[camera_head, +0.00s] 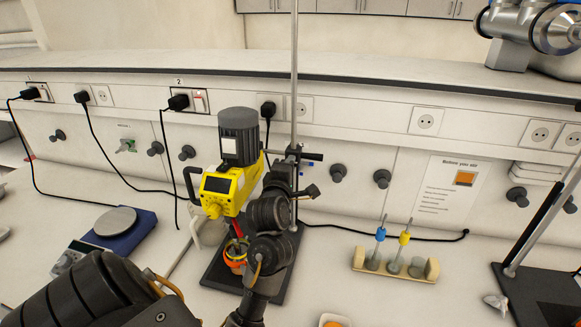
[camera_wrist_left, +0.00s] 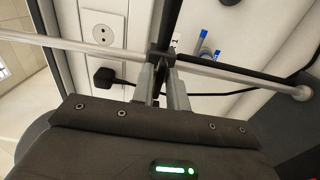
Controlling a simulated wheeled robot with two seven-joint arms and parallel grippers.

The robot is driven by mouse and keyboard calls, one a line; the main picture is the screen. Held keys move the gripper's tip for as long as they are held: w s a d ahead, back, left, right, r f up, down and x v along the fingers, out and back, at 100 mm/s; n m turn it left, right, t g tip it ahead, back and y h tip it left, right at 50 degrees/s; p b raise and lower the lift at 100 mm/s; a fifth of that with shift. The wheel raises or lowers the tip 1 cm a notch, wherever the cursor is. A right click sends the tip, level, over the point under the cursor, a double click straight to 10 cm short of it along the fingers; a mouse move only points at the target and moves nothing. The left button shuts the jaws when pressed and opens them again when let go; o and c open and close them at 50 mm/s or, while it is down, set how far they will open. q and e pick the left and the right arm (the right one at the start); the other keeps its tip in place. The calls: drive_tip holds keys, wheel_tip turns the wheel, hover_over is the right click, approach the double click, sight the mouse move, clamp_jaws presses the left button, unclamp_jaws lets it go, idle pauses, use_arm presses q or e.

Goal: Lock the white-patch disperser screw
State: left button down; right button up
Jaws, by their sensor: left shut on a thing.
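The yellow disperser (camera_head: 222,188) with its grey motor (camera_head: 239,138) is mounted beside an upright metal rod (camera_head: 294,70) in the head view. A dark clamp (camera_head: 296,155) joins them at the rod. My left gripper (camera_head: 306,192) is at this clamp, partly hidden behind my own wrist. In the left wrist view, my left gripper's fingers (camera_wrist_left: 163,75) are shut on a dark screw part (camera_wrist_left: 161,52) at the rod (camera_wrist_left: 220,72). A small white patch (camera_wrist_left: 176,42) shows just beyond the fingertips. The screw's tightness cannot be told. My right gripper is not in view.
An orange-rimmed container (camera_head: 236,252) stands under the disperser on the black stand base (camera_head: 222,274). A wooden rack (camera_head: 400,268) with blue and yellow tools is to the right. A scale (camera_head: 115,222) is to the left. Cables hang along the back wall.

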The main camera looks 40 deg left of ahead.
use_arm(q)
drive_tip(key=c, duration=1.4)
unclamp_jaws()
drive_tip(key=p+v, duration=0.4)
drive_tip(key=v, duration=0.6)
drive_tip(key=shift+s+d, duration=0.2)
drive_tip(key=shift+s, duration=0.15)
drive_tip(key=shift+d, duration=0.1)
